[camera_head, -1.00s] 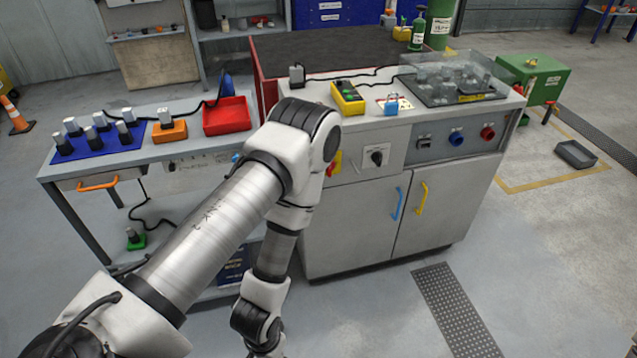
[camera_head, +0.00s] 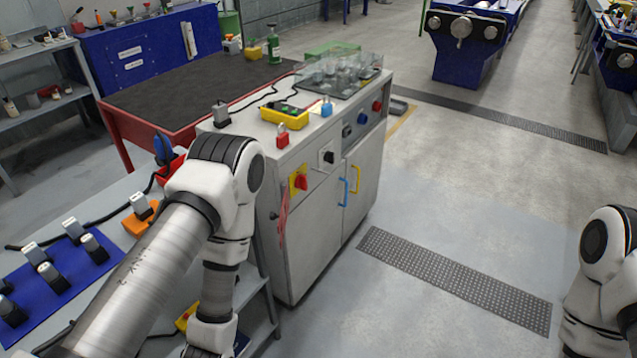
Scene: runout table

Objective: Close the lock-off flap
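A red rotary switch on a yellow plate (camera_head: 299,180) sits on the upper left of the grey cabinet's (camera_head: 318,225) front. A reddish strip (camera_head: 283,213) hangs below it, close to the cabinet's left edge. I cannot tell which part here is the lock-off flap, or whether it is open. A red padlock (camera_head: 282,139) and a blue padlock (camera_head: 326,108) stand on the cabinet top. My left arm is bent in front of the cabinet's left side and its gripper is below the frame. My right arm shows at the right edge, and its gripper is out of view.
A black rotary switch (camera_head: 327,157) is right of the red one. A yellow device (camera_head: 285,117) and a clear-covered tray (camera_head: 342,72) are on top. A side bench with a blue mat (camera_head: 62,282) adjoins at left. The floor right of the cabinet, with a grating (camera_head: 455,280), is clear.

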